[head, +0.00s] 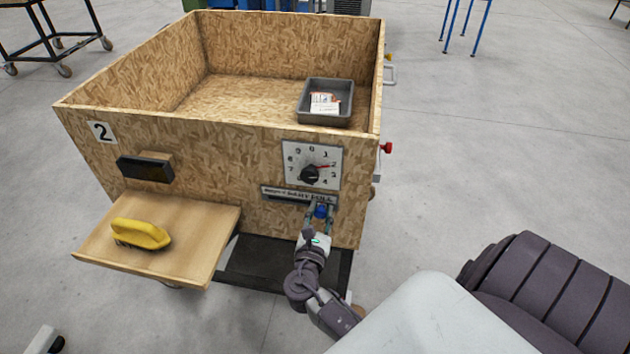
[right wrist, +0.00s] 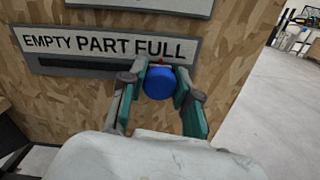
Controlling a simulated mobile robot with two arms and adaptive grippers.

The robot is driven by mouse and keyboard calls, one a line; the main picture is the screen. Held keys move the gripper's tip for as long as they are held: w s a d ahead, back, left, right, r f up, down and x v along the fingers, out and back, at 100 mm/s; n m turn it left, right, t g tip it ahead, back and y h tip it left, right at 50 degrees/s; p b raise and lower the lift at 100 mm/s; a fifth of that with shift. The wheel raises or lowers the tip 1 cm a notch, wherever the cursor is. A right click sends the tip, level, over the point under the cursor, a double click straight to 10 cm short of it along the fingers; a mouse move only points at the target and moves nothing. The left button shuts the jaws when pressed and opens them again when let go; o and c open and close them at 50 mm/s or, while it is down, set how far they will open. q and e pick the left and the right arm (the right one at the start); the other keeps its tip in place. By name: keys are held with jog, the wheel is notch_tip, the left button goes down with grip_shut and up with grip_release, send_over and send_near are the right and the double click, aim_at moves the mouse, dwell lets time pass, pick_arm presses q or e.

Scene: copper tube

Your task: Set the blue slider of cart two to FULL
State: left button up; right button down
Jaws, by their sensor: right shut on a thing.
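Cart two (head: 220,155) is a chipboard box marked with a 2. On its front, low at the right, is a slider plate (head: 285,195). In the right wrist view the plate (right wrist: 60,42) reads EMPTY, PART, FULL above a dark slot. The blue slider knob (right wrist: 159,83) is at the right end of the slot, below FULL, with a small red mark above it. My right gripper (right wrist: 160,92) is shut on the knob, one finger on each side. The knob also shows in the head view (head: 320,211). My left gripper is not in view.
A dial (head: 311,174) with numbers sits above the slider plate. A wooden shelf (head: 195,225) with a yellow-handled tool (head: 141,234) sticks out at the left. A grey tray (head: 340,88) with a packet is inside the cart. Floor to the right is clear.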

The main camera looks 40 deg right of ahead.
jog(key=c, duration=0.8)
grip_release()
jog(key=shift+s+d, duration=0.25)
jog(key=shift+a, duration=0.15)
jog(key=shift+s+a, duration=0.1)
jog(key=shift+a, duration=0.1)
jog(key=v, duration=1.1)
jog(key=shift+s+a, duration=0.15)
